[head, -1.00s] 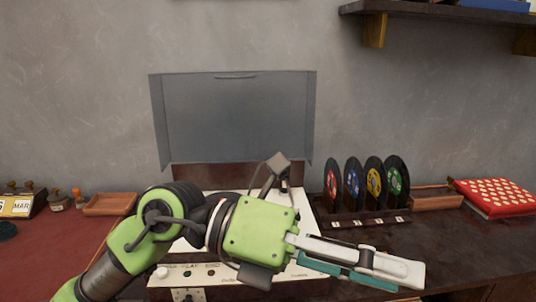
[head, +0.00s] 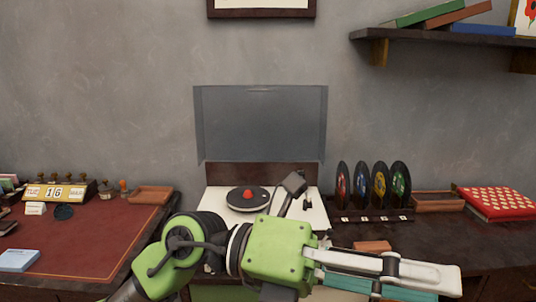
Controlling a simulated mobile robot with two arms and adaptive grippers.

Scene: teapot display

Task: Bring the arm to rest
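My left arm comes in from the bottom left, and its green gripper (head: 425,283) reaches across the front of the view, pointing right. Its pale and teal fingers overlap from this side, so their gap does not show, and no held object is visible. My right gripper is not in view. Behind the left gripper is a white record player (head: 212,196) with a dark round platter (head: 236,203) and a red piece (head: 247,194) at its centre. The arm hides the player's front.
The player's clear lid (head: 262,125) stands open. Discs (head: 361,188) stand in a rack to the right, near a brown tray (head: 437,202) and a red dotted box (head: 497,202). A calendar (head: 56,193) and a light-blue block (head: 17,260) are on the left desk. A shelf (head: 440,36) hangs above right.

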